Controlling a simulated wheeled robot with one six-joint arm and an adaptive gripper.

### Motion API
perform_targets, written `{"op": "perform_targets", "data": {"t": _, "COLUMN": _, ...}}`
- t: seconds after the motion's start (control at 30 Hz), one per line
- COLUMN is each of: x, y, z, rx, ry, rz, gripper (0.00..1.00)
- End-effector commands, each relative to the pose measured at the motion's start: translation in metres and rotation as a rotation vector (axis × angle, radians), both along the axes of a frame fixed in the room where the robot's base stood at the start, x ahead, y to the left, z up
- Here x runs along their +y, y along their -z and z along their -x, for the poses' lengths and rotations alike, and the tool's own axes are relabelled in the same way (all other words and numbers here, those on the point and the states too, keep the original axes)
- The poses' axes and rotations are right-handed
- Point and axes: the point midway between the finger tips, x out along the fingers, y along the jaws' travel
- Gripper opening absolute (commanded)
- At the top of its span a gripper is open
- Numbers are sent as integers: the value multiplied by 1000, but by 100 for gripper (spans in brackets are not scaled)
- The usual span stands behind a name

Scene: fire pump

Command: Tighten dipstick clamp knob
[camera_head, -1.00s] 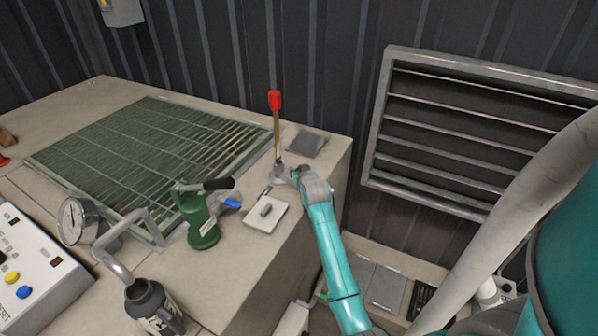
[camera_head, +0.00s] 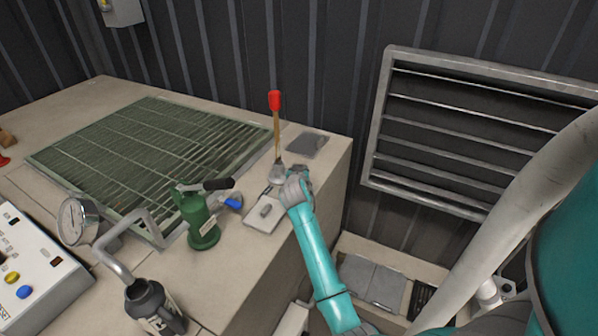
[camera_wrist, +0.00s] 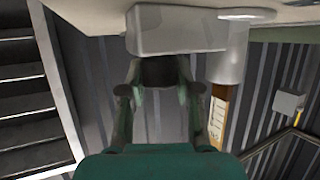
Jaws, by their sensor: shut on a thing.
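The dipstick (camera_head: 276,128) stands upright with a red grip (camera_head: 275,100) on top. Its lower end sits in a grey clamp (camera_head: 278,171) on the bench. In the wrist view the clamp is a pale grey block (camera_wrist: 176,30), and the brown dipstick (camera_wrist: 218,118) shows right of the fingers. My gripper (camera_wrist: 158,78) is shut on the dark clamp knob (camera_wrist: 159,69) at the block's near side. In the head view my wrist hides the knob and most of my gripper.
A white plate with a small grey block (camera_head: 265,211) lies close to my wrist. A green hand pump (camera_head: 201,215) with a black lever, a gauge (camera_head: 76,221) and a grating (camera_head: 140,155) are further left. A dark square plate (camera_head: 307,145) lies behind the clamp. The louvred vent (camera_head: 480,130) is right.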

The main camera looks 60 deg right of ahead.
Motion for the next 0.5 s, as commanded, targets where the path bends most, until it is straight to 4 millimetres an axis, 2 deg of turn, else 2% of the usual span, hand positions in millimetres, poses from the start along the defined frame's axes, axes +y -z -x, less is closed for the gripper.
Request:
{"op": "perform_targets", "data": {"t": 0.1, "x": 0, "y": 0, "z": 0, "rx": 0, "ry": -1, "rz": -1, "gripper": 0}}
{"op": "perform_targets", "data": {"t": 0.13, "x": 0, "y": 0, "z": 0, "rx": 0, "ry": -1, "rz": -1, "gripper": 35}}
{"op": "perform_targets", "data": {"t": 0.23, "x": 0, "y": 0, "z": 0, "rx": 0, "ry": -1, "rz": -1, "gripper": 59}}
{"op": "perform_targets", "data": {"t": 0.5, "x": 0, "y": 0, "z": 0, "rx": 1, "ry": -1, "rz": -1, "gripper": 59}}
